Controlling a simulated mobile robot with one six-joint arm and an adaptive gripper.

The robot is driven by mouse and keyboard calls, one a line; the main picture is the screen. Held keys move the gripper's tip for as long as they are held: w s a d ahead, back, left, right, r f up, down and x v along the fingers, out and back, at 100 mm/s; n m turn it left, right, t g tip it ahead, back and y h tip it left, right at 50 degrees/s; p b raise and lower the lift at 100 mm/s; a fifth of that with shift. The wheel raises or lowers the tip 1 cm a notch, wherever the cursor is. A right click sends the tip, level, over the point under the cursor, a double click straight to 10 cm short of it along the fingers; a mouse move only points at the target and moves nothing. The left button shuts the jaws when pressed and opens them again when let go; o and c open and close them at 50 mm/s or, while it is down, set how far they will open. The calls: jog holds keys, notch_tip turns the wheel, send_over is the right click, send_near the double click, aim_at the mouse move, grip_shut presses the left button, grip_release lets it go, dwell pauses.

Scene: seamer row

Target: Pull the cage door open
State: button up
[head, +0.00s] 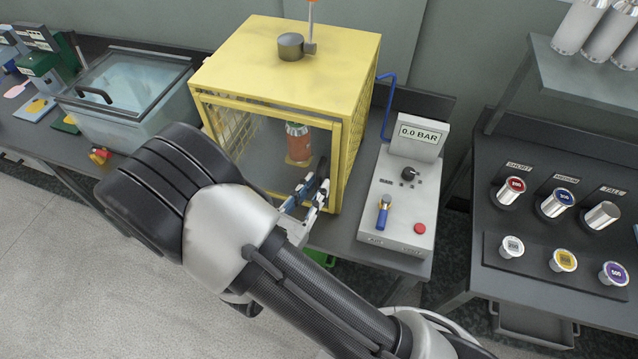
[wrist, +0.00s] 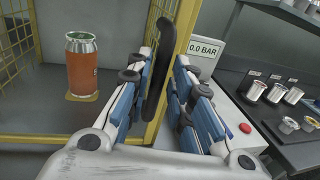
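The yellow cage (head: 285,60) stands on the bench, with a clear front door (head: 255,140) in a yellow frame. The door looks shut. A black upright handle (wrist: 158,75) is at the door's right side. My gripper (head: 312,188) is at the front right of the cage. In the wrist view my gripper (wrist: 165,75) has its blue-and-white fingers apart, one on each side of the handle. A gap shows between the handle and the right finger; I cannot tell whether the left finger touches it. An orange can (head: 298,143) stands inside the cage.
A control box (head: 400,195) reading 0.0 BAR stands just right of the cage, joined by a blue hose (head: 389,105). A glass-lidded tank (head: 130,90) is at left. A rack of cans (head: 560,225) is at right.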

jog(key=shift+x, duration=1.25)
jog(key=shift+c, duration=0.5)
grip_shut()
